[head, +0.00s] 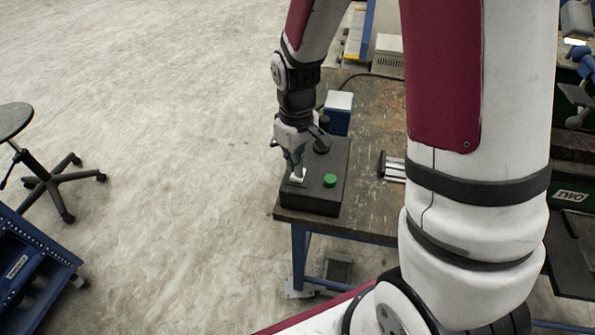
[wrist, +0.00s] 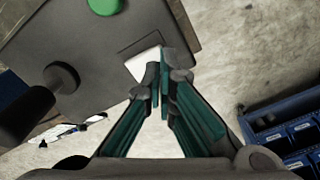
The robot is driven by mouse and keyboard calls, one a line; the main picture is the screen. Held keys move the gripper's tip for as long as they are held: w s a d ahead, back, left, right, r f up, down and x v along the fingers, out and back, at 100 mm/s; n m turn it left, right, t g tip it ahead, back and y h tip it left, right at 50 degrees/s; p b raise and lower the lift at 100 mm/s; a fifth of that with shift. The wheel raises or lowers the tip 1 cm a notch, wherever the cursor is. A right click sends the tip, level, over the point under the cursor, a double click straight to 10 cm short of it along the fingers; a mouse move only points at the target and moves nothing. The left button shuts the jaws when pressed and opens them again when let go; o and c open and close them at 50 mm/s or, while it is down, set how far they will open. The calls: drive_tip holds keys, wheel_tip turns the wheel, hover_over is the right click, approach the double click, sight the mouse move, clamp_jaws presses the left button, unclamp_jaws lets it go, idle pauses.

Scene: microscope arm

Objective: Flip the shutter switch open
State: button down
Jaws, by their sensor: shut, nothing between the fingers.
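A dark control box (head: 312,201) sits on the near left corner of the worn table. It carries a white rocker switch (head: 298,176), taken to be the shutter switch, and a green button (head: 330,180). My gripper (head: 297,168) points down over the box with its fingers together at the white switch. In the wrist view my gripper (wrist: 160,75) has its fingertips at the edge of the white switch (wrist: 146,64), partly covering it. I cannot tell whether they touch it. The green button also shows in the wrist view (wrist: 104,5).
A dark knob (wrist: 60,78) stands on the box beside the switch. A blue and white box (head: 338,113) is behind it on the wooden table (head: 375,190). A stool (head: 40,160) and blue bins (head: 35,265) stand on the floor at left.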

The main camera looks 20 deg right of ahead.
drive_tip(key=shift+f+b, duration=0.6)
drive_tip(key=shift+f, duration=0.55)
idle(0.5)
drive_tip(key=shift+r+p, duration=2.3)
drive_tip(key=shift+r, duration=1.25)
drive_tip(key=s+r+m+t, duration=0.1)
drive_tip(key=s+r, duration=0.2)
drive_tip(key=r, duration=0.4)
drive_tip(key=s+r+m+t, duration=0.1)
drive_tip(key=s+r, duration=0.2)
drive_tip(key=r, duration=0.4)
drive_tip(key=s+r+m+t, duration=0.2)
drive_tip(key=s+r, duration=0.6)
drive_tip(key=s, duration=0.5)
drive_tip(key=shift+s+r+m+t, duration=0.35)
drive_tip(key=shift+s+m+t, duration=0.05)
drive_tip(key=shift+t, duration=0.2)
drive_tip(key=shift+d, duration=0.1)
